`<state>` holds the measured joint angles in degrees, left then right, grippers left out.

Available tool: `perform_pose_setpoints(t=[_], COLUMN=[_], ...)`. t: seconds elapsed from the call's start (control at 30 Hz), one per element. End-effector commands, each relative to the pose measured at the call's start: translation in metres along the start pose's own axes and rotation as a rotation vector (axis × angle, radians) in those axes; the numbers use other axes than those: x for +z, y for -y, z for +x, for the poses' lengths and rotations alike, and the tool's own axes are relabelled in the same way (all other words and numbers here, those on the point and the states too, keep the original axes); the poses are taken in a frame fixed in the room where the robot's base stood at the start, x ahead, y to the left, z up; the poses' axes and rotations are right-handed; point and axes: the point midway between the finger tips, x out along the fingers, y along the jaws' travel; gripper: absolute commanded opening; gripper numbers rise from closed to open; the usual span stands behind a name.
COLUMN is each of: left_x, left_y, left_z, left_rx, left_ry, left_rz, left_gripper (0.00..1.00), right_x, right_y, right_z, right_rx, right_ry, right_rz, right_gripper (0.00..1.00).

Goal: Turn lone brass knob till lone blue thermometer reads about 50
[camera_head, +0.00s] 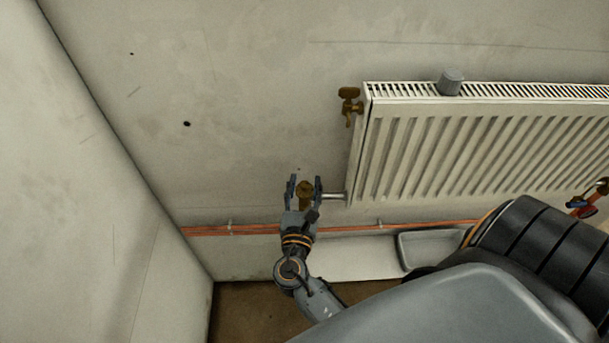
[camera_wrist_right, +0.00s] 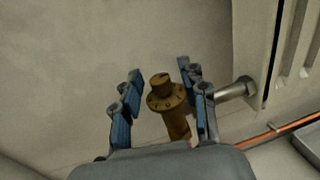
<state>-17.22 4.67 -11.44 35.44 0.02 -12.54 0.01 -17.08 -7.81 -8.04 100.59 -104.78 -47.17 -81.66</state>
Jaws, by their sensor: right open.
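A brass knob (camera_head: 304,196) with numerals on its collar stands at the lower left end of the radiator, by a metal pipe stub. It also shows in the right wrist view (camera_wrist_right: 166,95). My right gripper (camera_head: 304,181) is open, with its fingers on either side of the knob. In the right wrist view, gaps show between the blue finger pads (camera_wrist_right: 160,92) and the knob, so I see no contact. No blue thermometer can be made out in either view. My left gripper is not in view.
A white ribbed radiator (camera_head: 362,160) hangs on the wall, with another brass fitting (camera_head: 350,103) at its upper left corner and a grey cup-like object (camera_head: 451,80) on top. Copper pipes (camera_head: 260,228) run low along the wall. A grey tray (camera_head: 425,238) lies below. Red and blue parts (camera_head: 582,206) show at right.

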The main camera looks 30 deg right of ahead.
Motion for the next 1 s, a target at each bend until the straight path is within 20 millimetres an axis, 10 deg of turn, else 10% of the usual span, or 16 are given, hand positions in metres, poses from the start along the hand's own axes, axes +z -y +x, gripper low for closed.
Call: perform_pose_setpoints(t=[0.4,0.83,1.0], left_x=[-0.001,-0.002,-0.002], left_y=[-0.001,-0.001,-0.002], left_z=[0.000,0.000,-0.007], left_rx=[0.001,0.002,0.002], left_ry=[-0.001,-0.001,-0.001], left_rz=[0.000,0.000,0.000], left_gripper=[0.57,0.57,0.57], right_x=[-0.001,0.001,0.046], right_y=[0.000,-0.003,-0.072], right_z=[-0.063,-0.069,-0.051], right_rx=[0.002,0.010,0.252], right_ry=[-0.003,0.002,0.087], right_rz=[0.000,0.007,0.140], right_gripper=[0.43,0.44,0.44])
